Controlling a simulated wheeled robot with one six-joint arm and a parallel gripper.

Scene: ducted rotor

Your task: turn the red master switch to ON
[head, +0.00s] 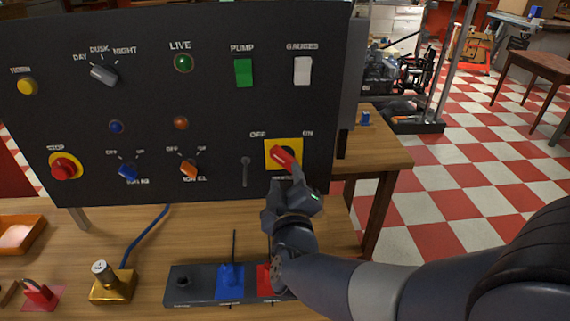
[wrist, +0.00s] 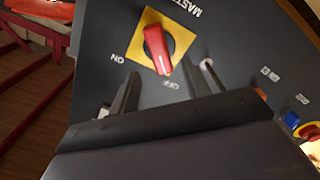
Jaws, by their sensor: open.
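The red master switch (head: 284,157) is a rotary handle on a yellow plate at the lower right of the black panel. OFF is lettered above its left side and ON above its right. Its handle slants from upper left to lower right in the head view. In the wrist view the red handle (wrist: 157,48) has its near end pointing toward the OFF lettering. My gripper (wrist: 170,70) is open, its two fingers apart on either side of the handle's line. In the head view my gripper (head: 287,182) is just below the switch and hides the lettering there. Contact cannot be told.
A grey toggle lever (head: 246,171) stands left of the switch. Orange (head: 189,169) and blue (head: 128,171) knobs and a red stop button (head: 63,167) are farther left.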

